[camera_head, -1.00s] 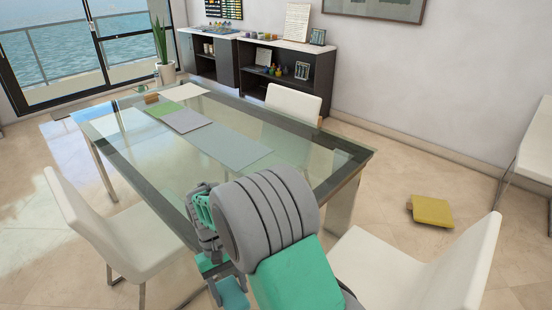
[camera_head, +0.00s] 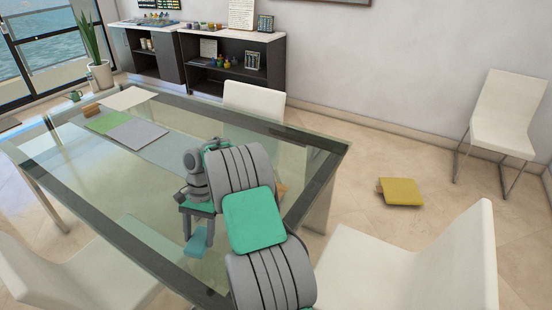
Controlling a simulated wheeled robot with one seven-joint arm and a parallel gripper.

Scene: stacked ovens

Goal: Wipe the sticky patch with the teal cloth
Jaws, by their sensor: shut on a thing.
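The teal cloth (camera_head: 197,241) hangs below my gripper (camera_head: 198,222). My gripper points down over the glass table (camera_head: 318,205), near its front edge, and is shut on the cloth. I cannot tell whether the cloth touches the glass. My arm covers the right front part of the table. I cannot make out a sticky patch for certain. A small brown shape (camera_head: 281,190) shows just right of my arm, partly hidden, and I cannot tell what it is.
A green sheet (camera_head: 106,123), a grey sheet (camera_head: 138,135), a white sheet (camera_head: 127,98), a wooden block (camera_head: 91,109) and a green mug (camera_head: 75,95) are at the table's far left. White chairs (camera_head: 255,98) surround it. A yellow item (camera_head: 402,191) lies on the floor.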

